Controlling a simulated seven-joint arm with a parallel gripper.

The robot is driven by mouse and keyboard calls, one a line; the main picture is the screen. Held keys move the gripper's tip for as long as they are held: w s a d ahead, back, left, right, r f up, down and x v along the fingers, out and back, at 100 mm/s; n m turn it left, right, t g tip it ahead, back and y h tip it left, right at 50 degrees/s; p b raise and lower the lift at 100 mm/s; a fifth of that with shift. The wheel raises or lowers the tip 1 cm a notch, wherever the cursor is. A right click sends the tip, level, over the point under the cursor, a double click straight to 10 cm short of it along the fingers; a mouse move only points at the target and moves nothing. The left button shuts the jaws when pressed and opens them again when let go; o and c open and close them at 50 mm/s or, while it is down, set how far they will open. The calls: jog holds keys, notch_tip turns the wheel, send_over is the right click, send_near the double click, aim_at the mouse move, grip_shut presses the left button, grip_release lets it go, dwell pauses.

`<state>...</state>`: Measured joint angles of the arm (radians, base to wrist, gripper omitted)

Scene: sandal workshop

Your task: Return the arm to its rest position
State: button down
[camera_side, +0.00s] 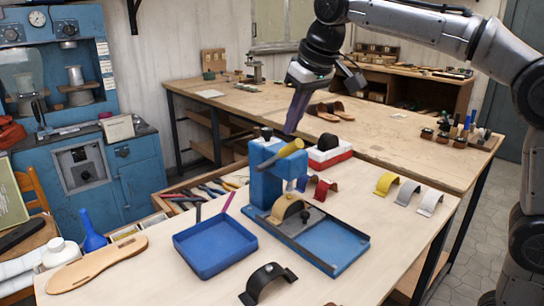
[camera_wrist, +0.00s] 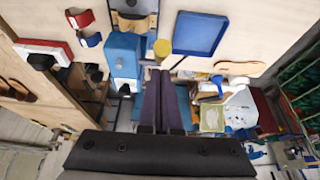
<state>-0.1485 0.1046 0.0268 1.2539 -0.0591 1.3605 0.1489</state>
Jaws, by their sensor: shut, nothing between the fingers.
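My gripper (camera_side: 289,131) is shut and empty, its long purple fingers pointing down above the work table, near the top of a blue press (camera_side: 266,185). In the wrist view the two fingers of my gripper (camera_wrist: 161,72) lie side by side, with the press (camera_wrist: 123,55) to their left and its yellow handle (camera_wrist: 162,48) just beyond the tips. I cannot tell the exact gap between the fingertips and the handle. A tan strap (camera_side: 286,207) sits arched on the press base.
A blue tray (camera_side: 214,269) and a black strap (camera_side: 265,282) lie in front. A tan sole (camera_side: 95,264) lies at left. Yellow (camera_side: 386,182), grey (camera_side: 407,191) and white (camera_side: 430,201) straps stand at right. A red-and-white box (camera_side: 329,159) stands behind the press. Air above the table is open.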

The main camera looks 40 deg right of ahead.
jog(key=shift+w+r, duration=0.2)
jog(key=shift+r, duration=0.65)
jog(key=shift+d+r, duration=0.1)
jog(key=s+d+r+t, duration=0.1)
jog(key=s+d, duration=0.3)
jog(key=s, duration=0.9)
jog(key=s+f, duration=0.7)
jog(key=f, duration=0.3)
jog(key=s+d+f, duration=0.1)
jog(key=s+f, duration=0.6)
jog(key=f, duration=0.3)
jog(key=shift+s, duration=0.2)
